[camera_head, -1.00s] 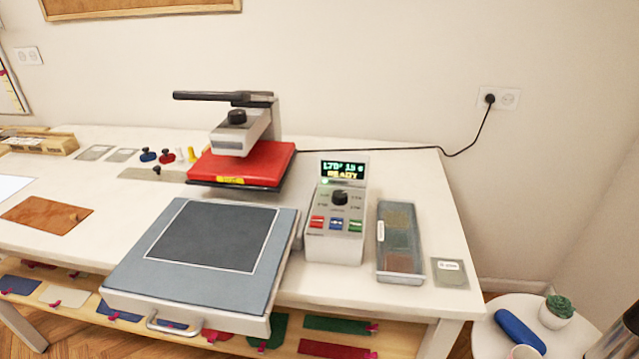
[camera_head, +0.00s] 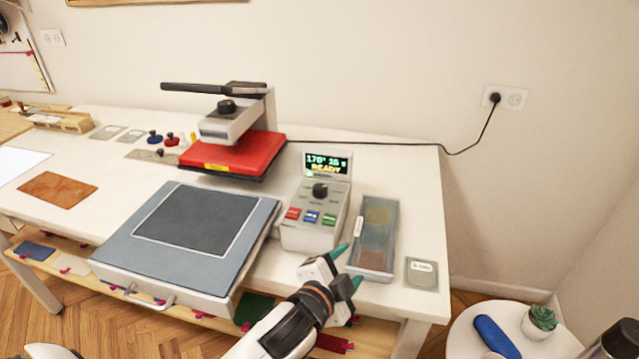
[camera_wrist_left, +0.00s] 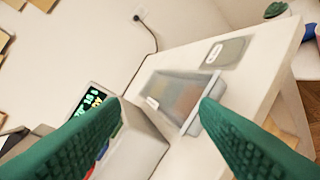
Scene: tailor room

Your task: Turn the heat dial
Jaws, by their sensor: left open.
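The heat dial (camera_head: 320,190) is a black round knob on the sloped face of a grey control box (camera_head: 307,237). Above it a screen (camera_head: 327,164) reads about "170° 15 s READY". Red, blue and green buttons sit below the dial. My left gripper (camera_head: 347,266), with green fingers, is open and empty at the table's front edge, below and right of the dial and apart from it. In the left wrist view the screen (camera_wrist_left: 90,101) and the box (camera_wrist_left: 140,150) show partly behind one finger; the dial is hidden there. My right gripper is not in view.
A heat press with a red upper plate (camera_head: 230,156) and a dark lower plate (camera_head: 185,240) stands left of the box. A black cable (camera_head: 400,146) runs behind to the wall socket.

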